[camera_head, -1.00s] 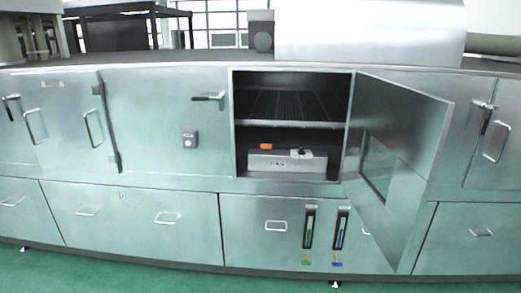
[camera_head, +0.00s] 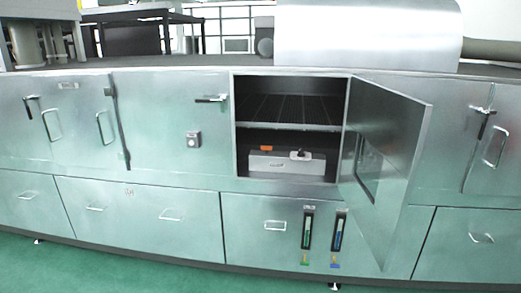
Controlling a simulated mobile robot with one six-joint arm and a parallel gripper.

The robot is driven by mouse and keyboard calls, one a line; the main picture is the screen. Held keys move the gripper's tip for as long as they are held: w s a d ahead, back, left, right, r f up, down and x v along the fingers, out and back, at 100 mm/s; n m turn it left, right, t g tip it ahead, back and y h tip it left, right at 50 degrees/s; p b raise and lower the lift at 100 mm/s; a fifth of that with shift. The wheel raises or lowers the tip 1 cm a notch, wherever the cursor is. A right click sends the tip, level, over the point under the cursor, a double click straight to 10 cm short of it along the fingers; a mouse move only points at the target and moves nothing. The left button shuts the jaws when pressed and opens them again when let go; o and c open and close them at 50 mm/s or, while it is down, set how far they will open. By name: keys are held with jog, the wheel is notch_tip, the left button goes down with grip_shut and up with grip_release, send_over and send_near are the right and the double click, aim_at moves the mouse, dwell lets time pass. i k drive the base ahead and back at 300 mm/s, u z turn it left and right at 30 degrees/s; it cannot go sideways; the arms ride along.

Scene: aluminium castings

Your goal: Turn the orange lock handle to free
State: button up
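A small orange handle (camera_head: 266,148) sits at the top left of a grey box (camera_head: 287,162) inside an open cabinet compartment. It is small in the picture, and its exact position on the lock cannot be told. A whitish fitting (camera_head: 300,155) sits at the box's top right. The box stands on the compartment floor, under a slatted shelf (camera_head: 290,127). My gripper is not in view.
The compartment's door (camera_head: 390,150) stands open to the right and juts toward me. Closed metal doors and drawers (camera_head: 140,210) line the front. Two upright gauges (camera_head: 307,232) are below the compartment. Green floor (camera_head: 130,270) in front is clear.

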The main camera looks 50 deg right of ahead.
aim_at(266, 148)
jog(key=z, duration=0.15)
jog(key=i, duration=0.95)
jog(key=u, duration=0.1)
